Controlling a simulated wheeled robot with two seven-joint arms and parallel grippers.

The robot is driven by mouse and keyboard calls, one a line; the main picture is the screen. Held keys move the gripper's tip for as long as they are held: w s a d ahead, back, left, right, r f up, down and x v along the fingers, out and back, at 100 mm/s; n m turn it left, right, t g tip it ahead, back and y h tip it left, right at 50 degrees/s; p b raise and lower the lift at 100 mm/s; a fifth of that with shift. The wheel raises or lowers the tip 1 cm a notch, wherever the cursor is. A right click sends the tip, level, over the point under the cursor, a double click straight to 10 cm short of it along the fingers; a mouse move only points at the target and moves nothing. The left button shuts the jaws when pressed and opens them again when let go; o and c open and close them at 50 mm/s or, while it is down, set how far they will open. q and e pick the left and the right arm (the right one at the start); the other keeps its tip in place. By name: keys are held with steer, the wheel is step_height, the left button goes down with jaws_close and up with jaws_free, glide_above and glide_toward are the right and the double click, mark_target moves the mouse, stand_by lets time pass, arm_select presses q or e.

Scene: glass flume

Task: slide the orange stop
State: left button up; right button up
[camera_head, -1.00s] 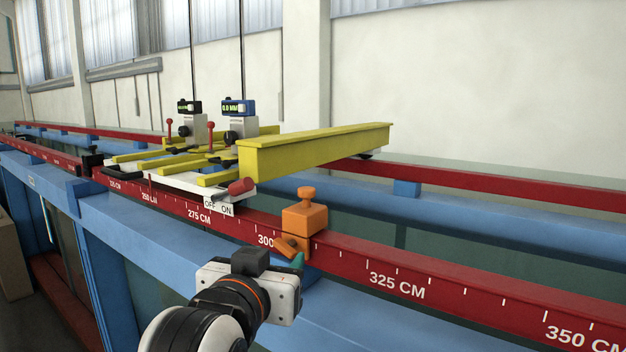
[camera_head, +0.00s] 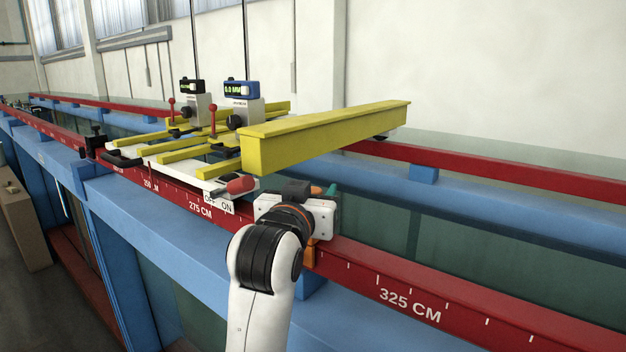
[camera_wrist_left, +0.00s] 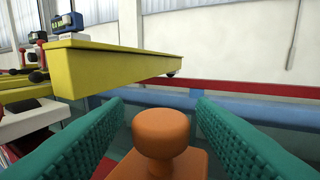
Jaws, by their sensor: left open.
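The orange stop (camera_wrist_left: 160,142) has a round knob on a block and shows between my left gripper's two green fingers in the left wrist view. In the head view only a small orange part (camera_head: 310,252) of it shows on the red rail, low behind my wrist. My left gripper (camera_wrist_left: 158,130) is open, one finger on each side of the knob, with gaps visible on both sides. In the head view its white body (camera_head: 300,212) covers most of the stop; a green fingertip shows beyond it. My right gripper is not in view.
The red rail (camera_head: 460,285) carries a centimetre scale. Left of the stop stands a white carriage (camera_head: 160,158) with yellow bars, a red-handled OFF/ON lever (camera_head: 240,185) and two gauges. A yellow beam (camera_head: 325,135) overhangs close behind my gripper. The rail to the right is clear.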

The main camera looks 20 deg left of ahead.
arm_select(q)
steer(key=shift+w+r, duration=0.1)
steer(key=shift+w, duration=0.2)
steer(key=c, duration=0.3)
jaws_close()
steer(key=shift+w+a, duration=0.1)
steer(key=shift+a, duration=0.2)
steer(key=a, duration=0.1)
steer(key=w+a, duration=0.1)
steer(key=a, duration=0.1)
steer(key=shift+w+a, duration=0.1)
steer(key=shift+a, duration=0.05)
steer(key=shift+w+a, duration=0.1)
steer(key=shift+a, duration=0.15)
steer(key=shift+o, duration=1.5)
jaws_free()
steer(key=shift+d, duration=0.1)
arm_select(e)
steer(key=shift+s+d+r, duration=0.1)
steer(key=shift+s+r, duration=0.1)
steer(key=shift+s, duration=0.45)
